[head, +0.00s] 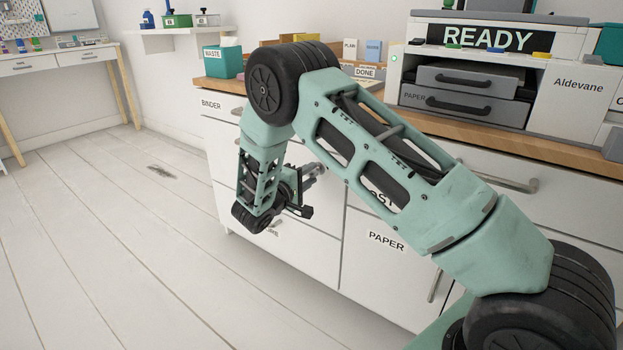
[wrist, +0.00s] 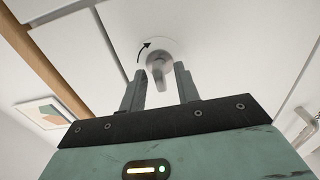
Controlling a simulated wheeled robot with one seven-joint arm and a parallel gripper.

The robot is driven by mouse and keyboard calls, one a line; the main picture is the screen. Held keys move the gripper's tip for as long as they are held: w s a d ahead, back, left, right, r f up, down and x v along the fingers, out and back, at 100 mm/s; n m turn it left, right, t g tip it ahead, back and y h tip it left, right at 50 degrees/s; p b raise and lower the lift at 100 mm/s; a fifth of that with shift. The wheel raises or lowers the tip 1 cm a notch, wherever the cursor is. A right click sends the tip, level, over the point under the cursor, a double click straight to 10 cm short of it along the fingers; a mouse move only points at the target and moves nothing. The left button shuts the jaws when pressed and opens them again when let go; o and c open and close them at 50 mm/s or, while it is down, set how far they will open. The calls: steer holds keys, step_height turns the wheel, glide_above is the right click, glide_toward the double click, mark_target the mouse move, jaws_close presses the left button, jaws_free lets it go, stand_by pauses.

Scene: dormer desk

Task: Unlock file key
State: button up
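In the wrist view a grey key (wrist: 157,66) sits in a round lock on a white cabinet front (wrist: 120,25). A black curved arrow (wrist: 150,49) is printed beside the lock. My gripper (wrist: 160,80) is open, with one finger on each side of the key's head. A small gap seems to show between each finger and the key; contact is not clear. In the head view my gripper (head: 314,170) is at the cabinet front, and my arm hides the key and lock there.
The cabinet has drawers labelled BINDER (head: 211,104) and PAPER (head: 386,241), with bar handles (head: 497,178) jutting out. On its wooden top stand a teal WASTE box (head: 223,61) and a machine with a READY display (head: 487,38).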

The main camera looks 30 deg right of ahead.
steer(key=shift+w+d, duration=0.25)
steer(key=shift+d, duration=0.4)
jaws_close()
